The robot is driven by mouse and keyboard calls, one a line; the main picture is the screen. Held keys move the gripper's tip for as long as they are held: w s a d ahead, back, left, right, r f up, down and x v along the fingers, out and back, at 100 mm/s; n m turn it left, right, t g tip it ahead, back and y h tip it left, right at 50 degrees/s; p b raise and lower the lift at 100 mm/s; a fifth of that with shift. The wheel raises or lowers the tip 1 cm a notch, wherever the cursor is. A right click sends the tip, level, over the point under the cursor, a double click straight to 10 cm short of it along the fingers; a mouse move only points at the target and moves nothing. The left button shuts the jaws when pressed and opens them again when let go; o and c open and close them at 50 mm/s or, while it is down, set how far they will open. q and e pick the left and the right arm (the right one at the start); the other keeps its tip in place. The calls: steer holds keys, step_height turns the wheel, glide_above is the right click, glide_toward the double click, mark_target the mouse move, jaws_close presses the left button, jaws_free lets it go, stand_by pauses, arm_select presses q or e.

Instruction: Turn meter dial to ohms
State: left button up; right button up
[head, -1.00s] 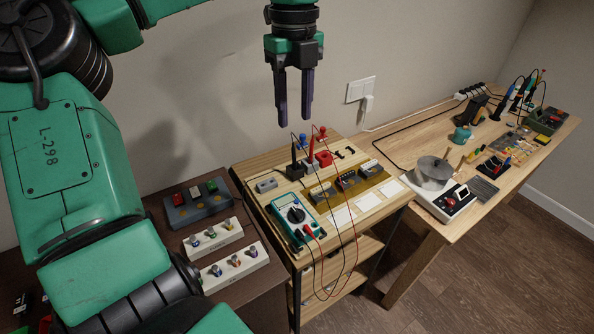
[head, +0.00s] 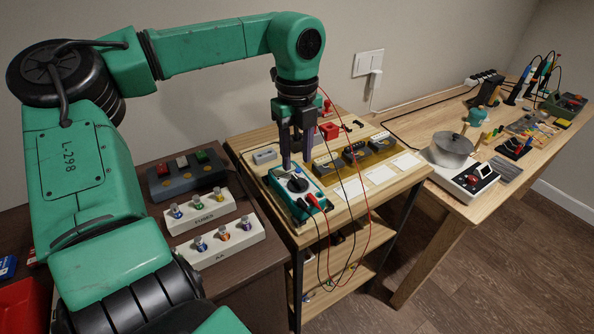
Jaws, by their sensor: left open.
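The multimeter (head: 284,192) is a teal and white meter lying on the wooden shelf top. Its round black dial (head: 297,184) faces up, and its setting is too small to read. My left gripper (head: 297,164) points down just above the meter, with its two dark fingers apart near the far side of the dial. I cannot tell whether the fingers touch the dial. A black and a red probe plug (head: 313,200) sit at the meter's near end with their leads trailing. My right gripper is not in view.
White cards (head: 380,174) lie to the right. Looped leads hang over the front edge. A dark table with fuse and AA racks (head: 222,243) is at left.

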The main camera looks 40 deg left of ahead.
mark_target(296, 179)
arm_select(q)
step_height(296, 179, down, 5)
steer(key=shift+r, duration=0.1)
jaws_close()
steer(key=shift+n+b, duration=1.3)
steer(key=shift+n, duration=0.1)
steer(key=shift+s+n+b, duration=0.1)
steer(key=shift+n+b, duration=1.1)
steer(key=shift+n, duration=0.8)
jaws_free()
